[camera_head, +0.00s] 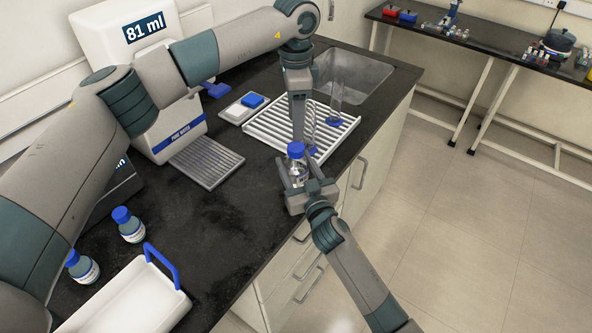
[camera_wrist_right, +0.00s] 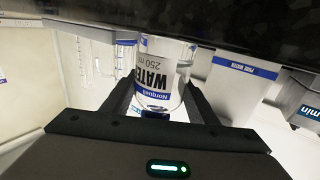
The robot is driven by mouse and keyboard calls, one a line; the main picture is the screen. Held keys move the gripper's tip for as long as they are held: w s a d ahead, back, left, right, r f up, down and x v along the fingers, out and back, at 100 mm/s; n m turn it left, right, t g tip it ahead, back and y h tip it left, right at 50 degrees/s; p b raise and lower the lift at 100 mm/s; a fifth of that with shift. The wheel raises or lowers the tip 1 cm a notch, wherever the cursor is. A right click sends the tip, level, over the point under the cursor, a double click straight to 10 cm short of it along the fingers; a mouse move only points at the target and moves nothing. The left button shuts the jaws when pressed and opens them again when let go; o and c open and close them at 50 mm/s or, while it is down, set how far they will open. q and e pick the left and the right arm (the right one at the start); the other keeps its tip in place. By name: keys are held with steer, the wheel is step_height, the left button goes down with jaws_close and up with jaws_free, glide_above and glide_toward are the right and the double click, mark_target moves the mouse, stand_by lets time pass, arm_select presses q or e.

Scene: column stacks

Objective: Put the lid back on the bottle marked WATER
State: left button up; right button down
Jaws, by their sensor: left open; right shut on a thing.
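The bottle marked WATER (camera_head: 298,172) is clear glass with a white and blue label. In the right wrist view the bottle (camera_wrist_right: 160,75) appears upside down, its label reading WATER. My right gripper (camera_head: 303,183) is shut around its body at the counter's front edge. The blue lid (camera_head: 296,149) sits at the top of the bottle in the head view; whether it is seated tight I cannot tell. My left gripper (camera_head: 299,136) points straight down, open, right above and close to the lid. Its fingertips are partly hard to make out.
A white drying rack (camera_head: 262,127) with glassware lies behind, beside the sink (camera_head: 360,80). The water dispenser (camera_head: 130,60) reads 81 ml. Two blue-capped bottles (camera_head: 130,228) and a white tray (camera_head: 120,305) stand at front left. The counter between is clear.

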mark_target(296, 146)
arm_select(q)
steer(key=shift+f, duration=0.1)
stand_by(0.4)
steer(key=shift+f, duration=3.9)
steer(key=shift+c, duration=0.2)
steer(key=c, duration=1)
